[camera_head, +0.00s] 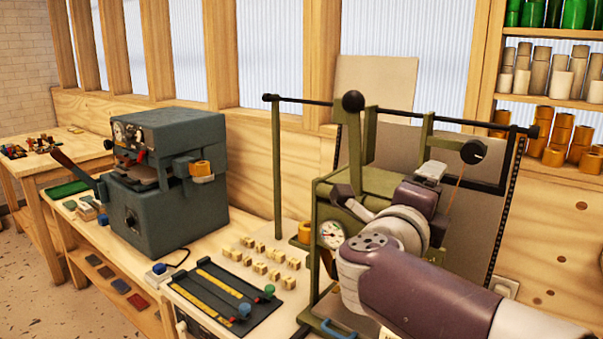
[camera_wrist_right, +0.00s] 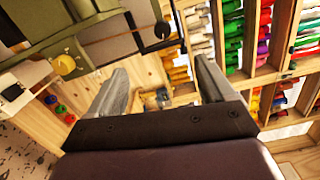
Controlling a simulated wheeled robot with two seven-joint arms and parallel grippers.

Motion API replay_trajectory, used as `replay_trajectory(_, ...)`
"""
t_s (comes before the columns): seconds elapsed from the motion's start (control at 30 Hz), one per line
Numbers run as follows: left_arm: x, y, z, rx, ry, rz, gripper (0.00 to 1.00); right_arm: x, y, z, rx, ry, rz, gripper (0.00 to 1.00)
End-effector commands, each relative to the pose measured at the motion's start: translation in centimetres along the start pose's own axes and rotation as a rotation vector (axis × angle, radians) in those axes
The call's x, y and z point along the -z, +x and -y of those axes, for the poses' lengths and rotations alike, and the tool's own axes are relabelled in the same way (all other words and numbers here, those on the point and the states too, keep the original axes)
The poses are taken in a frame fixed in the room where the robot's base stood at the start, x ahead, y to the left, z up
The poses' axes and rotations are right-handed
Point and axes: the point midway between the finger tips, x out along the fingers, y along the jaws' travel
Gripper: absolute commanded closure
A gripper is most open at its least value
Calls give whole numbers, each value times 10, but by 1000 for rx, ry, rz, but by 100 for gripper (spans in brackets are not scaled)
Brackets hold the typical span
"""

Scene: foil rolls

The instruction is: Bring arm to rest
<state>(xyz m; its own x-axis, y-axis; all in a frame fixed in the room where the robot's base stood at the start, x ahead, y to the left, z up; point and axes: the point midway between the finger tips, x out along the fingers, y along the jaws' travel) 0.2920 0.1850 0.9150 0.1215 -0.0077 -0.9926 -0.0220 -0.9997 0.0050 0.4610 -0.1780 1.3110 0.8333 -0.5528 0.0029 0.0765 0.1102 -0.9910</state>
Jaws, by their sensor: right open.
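My right arm (camera_head: 420,285) comes in from the lower right of the head view and reaches up in front of the green-framed machine (camera_head: 365,180). Its fingertips cannot be made out clearly there. In the right wrist view my right gripper (camera_wrist_right: 160,78) is open, with its two grey fingers wide apart and nothing held between them. The green machine also shows at the upper left of that view (camera_wrist_right: 68,62). My left gripper is not in view.
A dark teal press (camera_head: 165,185) with a gold roll (camera_head: 201,168) on its side stands on the bench at left. A black tray (camera_head: 225,295) and several small blocks (camera_head: 265,268) lie between the machines. Shelves at right hold several coloured foil rolls (camera_head: 545,83).

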Motion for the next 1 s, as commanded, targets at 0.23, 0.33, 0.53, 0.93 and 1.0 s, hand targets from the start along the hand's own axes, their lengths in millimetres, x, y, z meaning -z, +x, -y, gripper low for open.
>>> replay_trajectory(0.23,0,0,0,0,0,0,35,-52,-9,-15,28,-220,277,18)
replay_trajectory(0.33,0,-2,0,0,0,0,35,-76,-18,-32,36,-364,419,18)
replay_trajectory(0.53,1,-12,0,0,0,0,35,-106,-46,-108,-6,-791,764,18)
replay_trajectory(0.93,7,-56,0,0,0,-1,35,76,-138,-302,-640,-1749,1525,18)
replay_trajectory(1.0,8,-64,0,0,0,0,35,110,-147,-306,-752,-1796,1575,18)
